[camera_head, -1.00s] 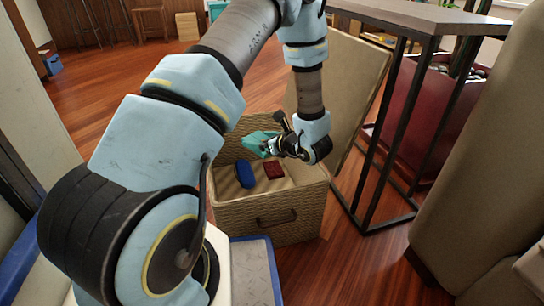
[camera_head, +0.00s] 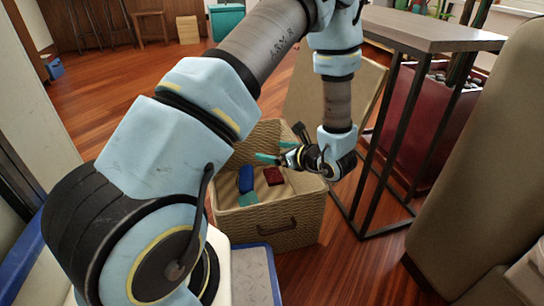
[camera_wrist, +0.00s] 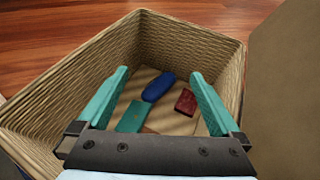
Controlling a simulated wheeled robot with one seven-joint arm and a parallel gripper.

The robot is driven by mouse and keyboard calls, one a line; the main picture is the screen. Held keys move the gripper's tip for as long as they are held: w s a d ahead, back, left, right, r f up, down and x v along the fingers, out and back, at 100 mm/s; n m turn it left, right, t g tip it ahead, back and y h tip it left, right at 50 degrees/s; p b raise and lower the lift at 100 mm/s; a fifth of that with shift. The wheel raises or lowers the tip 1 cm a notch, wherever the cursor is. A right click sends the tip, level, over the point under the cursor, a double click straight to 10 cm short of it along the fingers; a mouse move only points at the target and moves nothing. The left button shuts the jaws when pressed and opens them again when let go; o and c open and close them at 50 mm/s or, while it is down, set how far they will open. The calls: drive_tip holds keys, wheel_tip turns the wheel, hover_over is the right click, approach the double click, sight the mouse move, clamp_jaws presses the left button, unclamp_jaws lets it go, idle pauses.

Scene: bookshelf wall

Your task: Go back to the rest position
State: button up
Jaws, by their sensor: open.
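My gripper (camera_head: 272,158) is open and empty above the right part of a woven basket (camera_head: 283,224). In the wrist view its two teal fingers (camera_wrist: 158,105) are spread wide over the basket (camera_wrist: 190,35). On the basket's floor lie a blue rounded object (camera_head: 246,179), a dark red block (camera_head: 274,176) and a teal block (camera_head: 248,199). The wrist view shows the same blue object (camera_wrist: 159,86), red block (camera_wrist: 186,102) and teal block (camera_wrist: 132,117), all apart from the fingers.
The basket's raised lid (camera_head: 305,97) leans back behind my gripper. A dark-framed table (camera_head: 430,38) and a red planter (camera_head: 425,125) stand to the right, with a beige sofa (camera_head: 480,170) nearer. Open wooden floor (camera_head: 110,90) lies at the back left.

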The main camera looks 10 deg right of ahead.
drive_tip(key=shift+p+v, duration=0.4)
drive_tip(key=shift+v, duration=1.3)
